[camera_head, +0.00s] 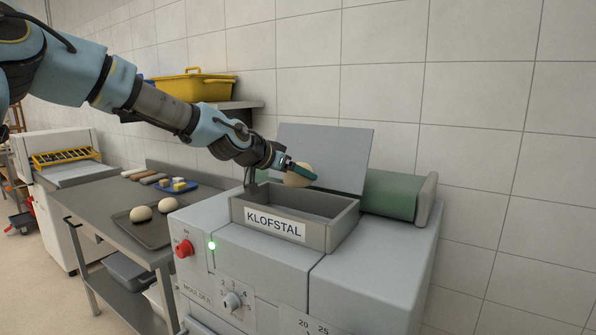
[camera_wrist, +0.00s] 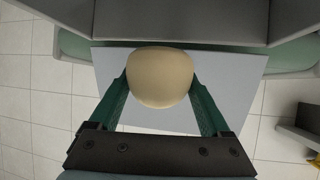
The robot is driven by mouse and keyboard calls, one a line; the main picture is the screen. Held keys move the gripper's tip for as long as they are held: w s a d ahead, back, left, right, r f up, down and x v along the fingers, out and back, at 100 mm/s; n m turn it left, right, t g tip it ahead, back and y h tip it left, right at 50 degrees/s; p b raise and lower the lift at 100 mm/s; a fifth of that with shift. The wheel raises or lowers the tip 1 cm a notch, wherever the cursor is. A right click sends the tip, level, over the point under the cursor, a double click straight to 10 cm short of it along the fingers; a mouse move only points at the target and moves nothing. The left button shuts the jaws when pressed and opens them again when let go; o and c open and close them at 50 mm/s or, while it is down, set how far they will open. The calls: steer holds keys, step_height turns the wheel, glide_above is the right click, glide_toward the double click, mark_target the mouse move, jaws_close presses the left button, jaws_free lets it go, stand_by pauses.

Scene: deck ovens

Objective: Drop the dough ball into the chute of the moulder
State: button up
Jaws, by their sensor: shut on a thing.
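A pale round dough ball (camera_head: 298,176) is held between the green fingers of my gripper (camera_head: 302,171). In the wrist view, the ball (camera_wrist: 160,76) sits between both fingertips of my gripper (camera_wrist: 161,84). The ball is above the open rectangular chute (camera_head: 280,210) of the moulder (camera_head: 262,258), near its back part, in front of the raised grey lid (camera_head: 330,152). The chute's front carries a KLOFSTAL label. The chute's inside shows only in part, and its bottom is not clearly visible.
A green belt (camera_head: 392,195) runs behind the chute. To the left, a steel table (camera_head: 95,205) holds a dark tray (camera_head: 150,232) with two dough balls. A yellow bin (camera_head: 192,87) stands on a wall shelf. A green light glows beside the red knob (camera_head: 184,248).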

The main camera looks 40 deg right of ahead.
steer(key=o, duration=1.3)
steer(key=shift+a+r+b, duration=0.25)
steer(key=shift+a+b, duration=0.05)
steer(key=shift+a, duration=0.2)
steer(key=b+v, duration=0.2)
steer(key=v, duration=0.7)
steer(key=shift+s+a+r+b, duration=0.1)
steer(key=shift+a+r+b, duration=0.1)
steer(key=shift+a+b, duration=0.15)
